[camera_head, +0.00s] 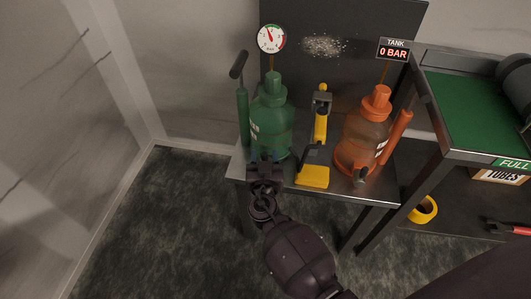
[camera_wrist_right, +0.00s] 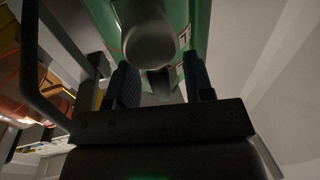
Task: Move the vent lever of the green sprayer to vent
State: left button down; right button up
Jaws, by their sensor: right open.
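The green sprayer (camera_head: 270,118) stands upright at the left of the metal bench (camera_head: 345,190), with a pump handle on its left and a round dial gauge (camera_head: 272,39) above. My right gripper (camera_head: 264,170) is at the front of its lower body, at the bench's front edge. In the right wrist view my right gripper (camera_wrist_right: 162,78) is open, with two dark fingers spread apart. A dark rounded part (camera_wrist_right: 150,42) of the green sprayer (camera_wrist_right: 200,25) shows between and beyond the fingers; I cannot tell whether it is the vent lever. Contact is not clear. My left gripper is out of view.
A yellow tool (camera_head: 318,140) stands right of the green sprayer. A green-topped table (camera_head: 475,105) stands at the right. The floor left of the bench is clear.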

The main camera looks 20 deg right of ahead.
grip_shut()
dwell(0.3)
jog(key=shift+a+n, duration=0.15)
jog(key=shift+n, duration=0.15)
jog(key=n, duration=0.1)
jog(key=a+n, duration=0.1)
jog(key=n, duration=0.1)
jog(key=w+n+g, duration=0.1)
jog(key=shift+a+f+n+b, duration=0.2)
jog(key=shift+a+n+b, duration=0.1)
jog(key=shift+n, duration=0.1)
jog(key=n, duration=0.3)
jog(key=shift+w+a+f+g, duration=0.35)
jog(key=shift+g, duration=0.05)
jog(key=shift+w+a+f+n+g+h, duration=0.1)
jog(key=shift+a+f+n+g+h, duration=0.1)
jog(key=shift+n, duration=0.4)
jog(key=shift+w+a+f+n+g+h, duration=0.1)
jog(key=shift+f+n, duration=0.1)
jog(key=shift+n, duration=0.4)
